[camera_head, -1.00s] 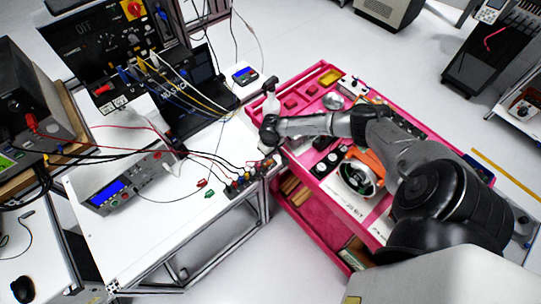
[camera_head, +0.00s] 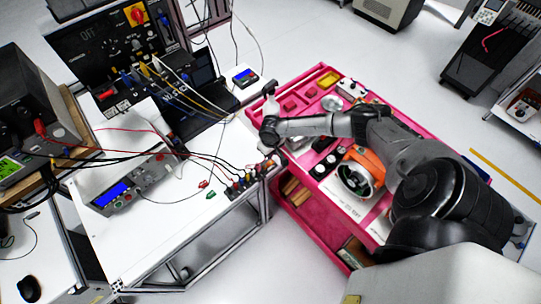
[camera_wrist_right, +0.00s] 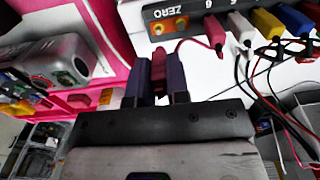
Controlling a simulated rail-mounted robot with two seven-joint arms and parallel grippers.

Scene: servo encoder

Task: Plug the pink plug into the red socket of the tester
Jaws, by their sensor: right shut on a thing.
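My right gripper (camera_wrist_right: 159,75) is shut on the pink plug (camera_wrist_right: 158,65), which stands between its two dark fingers in the right wrist view. Ahead of it is a grey box marked ZERO (camera_wrist_right: 206,8), seemingly the tester, with two round gold-and-reddish sockets, one on the left (camera_wrist_right: 157,28) and one on the right (camera_wrist_right: 181,23). I cannot tell which is the red socket. The held plug looks apart from the box. In the head view my right gripper (camera_head: 268,150) is at the table's right edge, small, its plug hard to make out. My left gripper is not in view.
Red (camera_wrist_right: 214,32), white (camera_wrist_right: 240,28), yellow (camera_wrist_right: 266,22) and blue (camera_wrist_right: 295,18) plugs stand in a row on the box, with loose wires below. A pink cart (camera_head: 293,215) stands beside the white table (camera_head: 165,235). The table's front is mostly clear.

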